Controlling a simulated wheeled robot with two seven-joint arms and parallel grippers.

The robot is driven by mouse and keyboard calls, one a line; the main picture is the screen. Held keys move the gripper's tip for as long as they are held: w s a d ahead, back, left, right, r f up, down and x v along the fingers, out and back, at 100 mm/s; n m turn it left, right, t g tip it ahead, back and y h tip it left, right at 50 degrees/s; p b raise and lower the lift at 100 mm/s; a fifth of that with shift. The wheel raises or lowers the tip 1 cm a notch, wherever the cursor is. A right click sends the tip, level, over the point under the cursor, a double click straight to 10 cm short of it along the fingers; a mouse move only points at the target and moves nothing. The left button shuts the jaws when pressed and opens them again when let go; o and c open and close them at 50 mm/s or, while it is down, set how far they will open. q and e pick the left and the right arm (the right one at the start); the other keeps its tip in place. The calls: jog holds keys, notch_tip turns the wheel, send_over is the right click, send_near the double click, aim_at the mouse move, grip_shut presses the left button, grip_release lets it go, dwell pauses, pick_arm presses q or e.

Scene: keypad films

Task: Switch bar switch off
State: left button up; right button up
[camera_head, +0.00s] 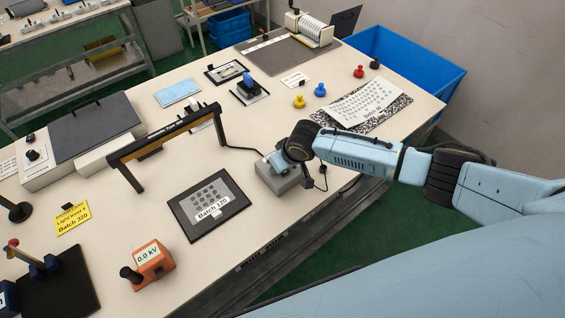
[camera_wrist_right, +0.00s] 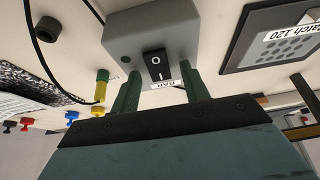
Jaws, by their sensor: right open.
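The bar switch is a black rocker marked O and I (camera_wrist_right: 156,66) on a grey box (camera_wrist_right: 150,32), with a "BAR" label (camera_wrist_right: 164,84) below it in the right wrist view. The same grey box (camera_head: 283,182) stands near the table's front edge in the head view, partly covered by my right gripper (camera_head: 277,162). In the wrist view my right gripper (camera_wrist_right: 162,92) is open and empty, its two green fingers at either side of the rocker. I cannot tell which side of the rocker is pressed, or whether the fingers touch the box. My left gripper is not in view.
A black bar on legs (camera_head: 165,135) stands left of the box. A framed "Batch 120" film (camera_head: 208,204) lies near the box, with an orange 0.0 kV meter (camera_head: 151,259) farther front-left. A cable runs by the box. A white keypad sheet (camera_head: 365,105) lies behind my right arm.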

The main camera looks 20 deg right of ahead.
jog(key=p+v, duration=0.1)
jog(key=v, duration=1.2)
jog(key=shift+r+p, duration=0.2)
jog(key=shift+p, duration=0.15)
jog(key=shift+d, duration=0.1)
